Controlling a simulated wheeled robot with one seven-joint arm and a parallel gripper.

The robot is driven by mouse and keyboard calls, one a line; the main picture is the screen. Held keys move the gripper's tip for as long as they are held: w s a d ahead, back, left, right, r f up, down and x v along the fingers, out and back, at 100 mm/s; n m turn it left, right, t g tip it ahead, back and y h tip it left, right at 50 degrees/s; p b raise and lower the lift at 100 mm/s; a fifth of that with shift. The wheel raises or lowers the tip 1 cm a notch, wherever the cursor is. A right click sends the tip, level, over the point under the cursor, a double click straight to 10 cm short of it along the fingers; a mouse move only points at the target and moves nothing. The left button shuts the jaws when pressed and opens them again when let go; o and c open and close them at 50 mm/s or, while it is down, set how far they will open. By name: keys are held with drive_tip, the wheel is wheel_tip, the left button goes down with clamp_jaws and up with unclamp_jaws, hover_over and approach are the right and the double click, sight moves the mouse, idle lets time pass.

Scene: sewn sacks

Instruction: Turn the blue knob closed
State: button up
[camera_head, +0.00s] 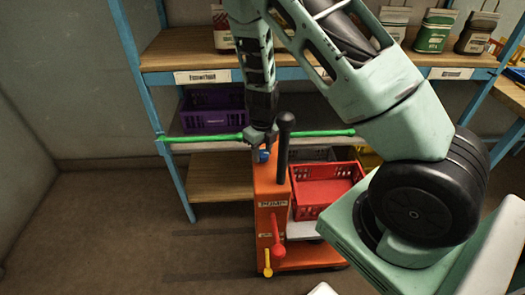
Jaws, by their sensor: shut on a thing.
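The blue knob (264,155) sits at the top of an orange pump-like stand (266,190), in the middle of the head view. Only a small part of the knob shows, below and between the fingers. My gripper (262,143) points down and is shut on the blue knob from above. My arm reaches in from the right and hides part of the shelf behind. How far the knob is turned cannot be told from this view.
A black upright handle (284,140) stands close to the right of my gripper. A red lever (277,240) and a yellow lever (267,262) are lower on the stand. A red crate (322,190) is beside it. A purple crate (212,110) sits on the shelf behind. Floor at left is clear.

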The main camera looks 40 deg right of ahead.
sight(262, 153)
drive_tip(key=shift+r, duration=0.1)
drive_tip(key=m+p, duration=0.3)
drive_tip(key=p, duration=0.1)
drive_tip(key=shift+r+p, duration=0.2)
drive_tip(key=shift+p, duration=0.2)
drive_tip(key=m+p, duration=0.5)
drive_tip(key=p, duration=0.1)
drive_tip(key=shift+m, duration=0.4)
drive_tip(key=m+p, duration=0.4)
drive_tip(key=p, duration=0.1)
drive_tip(key=shift+f+m+p, duration=0.2)
drive_tip(key=shift+m+p, duration=1.05)
drive_tip(key=shift+m, duration=0.55)
drive_tip(key=o, duration=1)
drive_tip(key=shift+f, duration=0.1)
wheel_tip(262, 153, up, 18)
drive_tip(key=shift+f, duration=0.25)
